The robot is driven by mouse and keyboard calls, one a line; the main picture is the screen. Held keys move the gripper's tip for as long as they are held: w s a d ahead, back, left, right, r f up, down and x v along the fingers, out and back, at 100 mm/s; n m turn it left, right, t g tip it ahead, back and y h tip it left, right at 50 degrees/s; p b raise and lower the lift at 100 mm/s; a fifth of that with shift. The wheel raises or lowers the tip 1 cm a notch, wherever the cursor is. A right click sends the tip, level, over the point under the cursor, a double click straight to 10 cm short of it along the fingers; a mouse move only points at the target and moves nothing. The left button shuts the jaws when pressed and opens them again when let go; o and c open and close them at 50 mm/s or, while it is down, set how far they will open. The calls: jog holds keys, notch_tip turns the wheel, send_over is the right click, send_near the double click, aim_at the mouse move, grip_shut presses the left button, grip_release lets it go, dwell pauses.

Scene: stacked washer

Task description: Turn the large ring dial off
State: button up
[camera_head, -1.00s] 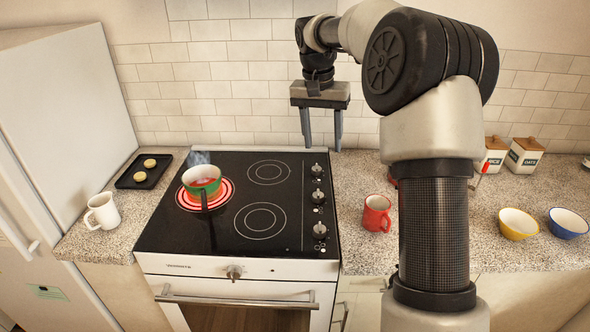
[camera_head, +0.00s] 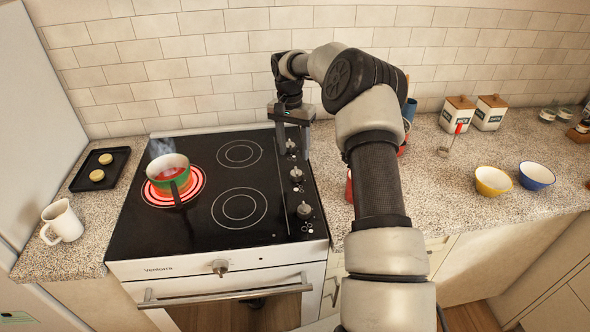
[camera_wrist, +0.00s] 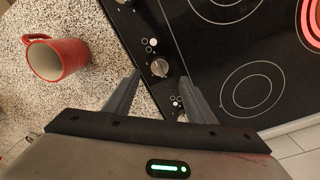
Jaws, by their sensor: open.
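The black cooktop (camera_head: 215,215) has a column of three dials along its right side: a rear dial (camera_head: 291,146), a middle dial (camera_head: 296,173) and a front dial (camera_head: 304,210). A large ring (camera_head: 150,196) glows red on the left under a green pot (camera_head: 168,163) with red contents. My gripper (camera_head: 293,150) is open and points down over the rear part of the dial column, holding nothing. In the wrist view, one dial (camera_wrist: 160,67) shows in the gap between the fingertips, apart from them. Another is mostly hidden by my gripper. I cannot tell which dial serves which ring.
A red mug (camera_wrist: 57,58) stands on the counter right of the cooktop, mostly hidden by my arm in the head view. Bowls (camera_head: 493,181) and canisters (camera_head: 458,112) are far right. The tiled wall is close behind.

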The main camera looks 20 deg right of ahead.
aim_at(295, 170)
jog(key=f, duration=0.8)
jog(key=shift+s+d+f, duration=0.15)
jog(key=shift+d+f, duration=0.05)
jog(key=shift+f, duration=0.1)
jog(key=c, duration=1)
